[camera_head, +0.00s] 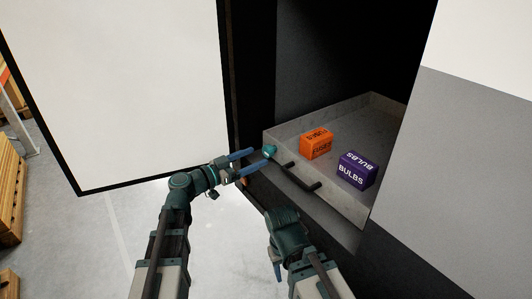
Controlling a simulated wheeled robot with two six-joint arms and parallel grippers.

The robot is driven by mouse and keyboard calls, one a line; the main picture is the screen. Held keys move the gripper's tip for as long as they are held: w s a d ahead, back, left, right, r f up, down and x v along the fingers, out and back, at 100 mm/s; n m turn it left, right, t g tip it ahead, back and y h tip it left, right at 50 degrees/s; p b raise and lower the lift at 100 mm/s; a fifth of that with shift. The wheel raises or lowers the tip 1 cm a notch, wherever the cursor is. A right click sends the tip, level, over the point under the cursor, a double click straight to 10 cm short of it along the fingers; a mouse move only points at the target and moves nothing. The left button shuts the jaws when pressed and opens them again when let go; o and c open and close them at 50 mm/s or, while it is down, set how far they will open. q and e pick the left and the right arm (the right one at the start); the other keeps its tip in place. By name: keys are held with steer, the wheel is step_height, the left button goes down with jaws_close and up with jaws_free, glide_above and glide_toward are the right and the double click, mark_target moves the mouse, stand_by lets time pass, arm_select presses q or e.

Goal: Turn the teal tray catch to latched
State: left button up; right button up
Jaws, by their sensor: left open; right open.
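The teal tray catch (269,150) is a small teal knob at the near left corner of the grey tray (350,208). My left gripper (258,160) is open, with its blue fingers pointing right at the catch. The fingertips lie close to the catch, one above and one below it in the picture; I cannot tell if they touch it. My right gripper (275,262) hangs lower, in front of the compartment, pointing down and away from the catch. The catch's exact angle is too small to read.
The tray holds an orange box (316,144) and a purple box marked BULBS (356,170). A black handle (299,178) is on the tray front. A large white door (120,90) stands open at left. Wooden pallets (10,190) lie at far left.

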mark_target(265, 153)
arm_select(q)
steer(key=shift+x, duration=2.6)
jaws_close()
